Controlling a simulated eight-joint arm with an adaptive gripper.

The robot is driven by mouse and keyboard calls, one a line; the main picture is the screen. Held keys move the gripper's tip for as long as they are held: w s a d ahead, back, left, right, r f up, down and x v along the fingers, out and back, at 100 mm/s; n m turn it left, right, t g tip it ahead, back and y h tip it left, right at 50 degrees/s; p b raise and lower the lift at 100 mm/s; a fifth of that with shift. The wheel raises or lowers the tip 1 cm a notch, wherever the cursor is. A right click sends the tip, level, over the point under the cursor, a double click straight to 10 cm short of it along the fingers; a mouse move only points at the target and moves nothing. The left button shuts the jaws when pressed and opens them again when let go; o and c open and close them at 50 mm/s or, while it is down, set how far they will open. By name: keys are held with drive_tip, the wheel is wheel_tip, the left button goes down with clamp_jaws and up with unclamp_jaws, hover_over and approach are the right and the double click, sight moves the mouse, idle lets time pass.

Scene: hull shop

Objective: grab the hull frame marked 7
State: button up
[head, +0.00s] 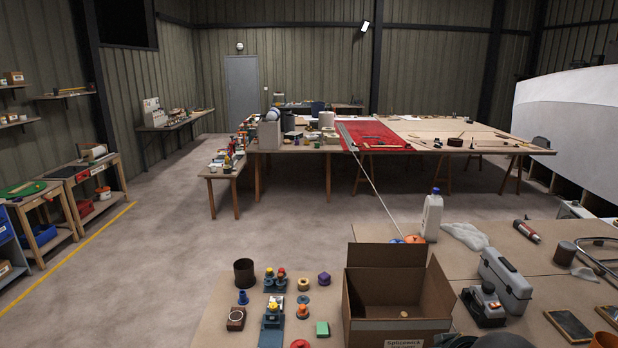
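I cannot make out a hull frame marked 7; no number 7 is readable on anything in the head view. Small parts lie on the near bench (225,318), among them blue-grey pieces (272,318) with yellow and orange tops, but they are too small to identify. An open cardboard box (395,326) stands beside them and hides part of its own inside. My gripper is not recognisable in this view. A dark rounded shape at the bottom edge, right of the box, is cut off and I cannot tell what it is.
A white jug (432,215) stands behind the box. A grey toolbox (506,281) and a dark cylinder (564,254) are on the right. A long table with a red sheet (375,137) stands farther back. The floor (150,260) on the left is open.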

drive_tip(key=shift+c, duration=0.7)
drive_tip(key=c, duration=1.9)
drive_tip(key=shift+o, duration=0.2)
drive_tip(key=shift+w+d, duration=0.1)
drive_tip(key=shift+w, duration=0.05)
drive_tip(key=w+d+f+m+g+h+b, duration=0.1)
drive_tip(key=w+d+f+m+g, duration=0.1)
drive_tip(key=w+d+f+m, duration=0.4)
drive_tip(key=w+d+f+m+g+h+b, duration=0.1)
drive_tip(key=w+d+f+m+h, duration=0.15)
drive_tip(key=w+d, duration=0.4)
drive_tip(key=shift+w+d+f+m+g+h+b, duration=0.25)
drive_tip(key=shift+w+d+f+m+g, duration=0.3)
drive_tip(key=shift+w+d+f+m, duration=1.4)
drive_tip(key=shift+w+d+f+m+g+h+b, duration=0.2)
drive_tip(key=shift+w+d+f+m+g, duration=0.65)
drive_tip(key=shift+f, duration=2.15)
drive_tip(key=shift+w+d+f+m+g+h+b, duration=0.1)
drive_tip(key=shift+w+d+f+m+g+b, duration=0.2)
drive_tip(key=shift+w+d+f+m, duration=1.65)
drive_tip(key=shift+s+a+f+n, duration=0.35)
drive_tip(key=shift+s+f+n, duration=0.15)
drive_tip(key=shift+s+n, duration=0.3)
